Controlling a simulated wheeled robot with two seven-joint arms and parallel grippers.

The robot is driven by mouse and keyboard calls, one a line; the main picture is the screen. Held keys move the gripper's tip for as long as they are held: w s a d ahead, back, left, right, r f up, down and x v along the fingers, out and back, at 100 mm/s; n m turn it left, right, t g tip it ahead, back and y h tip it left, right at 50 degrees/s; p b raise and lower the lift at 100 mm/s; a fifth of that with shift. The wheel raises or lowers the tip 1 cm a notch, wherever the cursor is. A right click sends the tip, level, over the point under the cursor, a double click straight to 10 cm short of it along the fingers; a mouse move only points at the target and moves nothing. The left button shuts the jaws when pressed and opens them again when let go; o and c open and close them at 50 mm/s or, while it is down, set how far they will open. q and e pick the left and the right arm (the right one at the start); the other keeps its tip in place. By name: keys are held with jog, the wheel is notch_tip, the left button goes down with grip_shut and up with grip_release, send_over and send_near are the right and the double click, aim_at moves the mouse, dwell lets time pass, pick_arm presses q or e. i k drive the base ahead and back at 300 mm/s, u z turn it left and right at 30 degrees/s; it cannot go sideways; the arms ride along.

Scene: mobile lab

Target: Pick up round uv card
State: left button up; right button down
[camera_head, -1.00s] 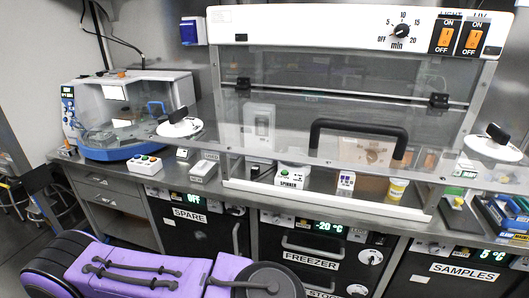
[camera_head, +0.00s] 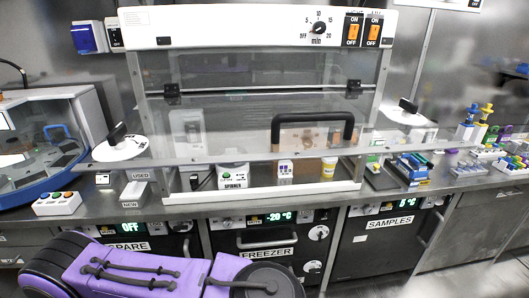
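I cannot make out a round UV card for certain in this view. A UV cabinet (camera_head: 255,100) with a clear front, a black handle (camera_head: 312,130) and a timer dial (camera_head: 318,28) stands on the bench. White tray-like boxes labelled USED (camera_head: 139,174) and NEW (camera_head: 133,194) sit left of the cabinet. Neither of my grippers is in view. A purple and black part of my own body fills the bottom left.
A blue and white machine (camera_head: 45,145) and a button box (camera_head: 55,203) stand at the left. A spinner (camera_head: 233,176) and a yellow jar (camera_head: 329,166) are at the cabinet. Racks and coloured tubes (camera_head: 480,125) crowd the right. SPARE, FREEZER and SAMPLES units (camera_head: 270,240) sit below.

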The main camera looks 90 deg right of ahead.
aim_at(285, 168)
jog(key=z, duration=2.85)
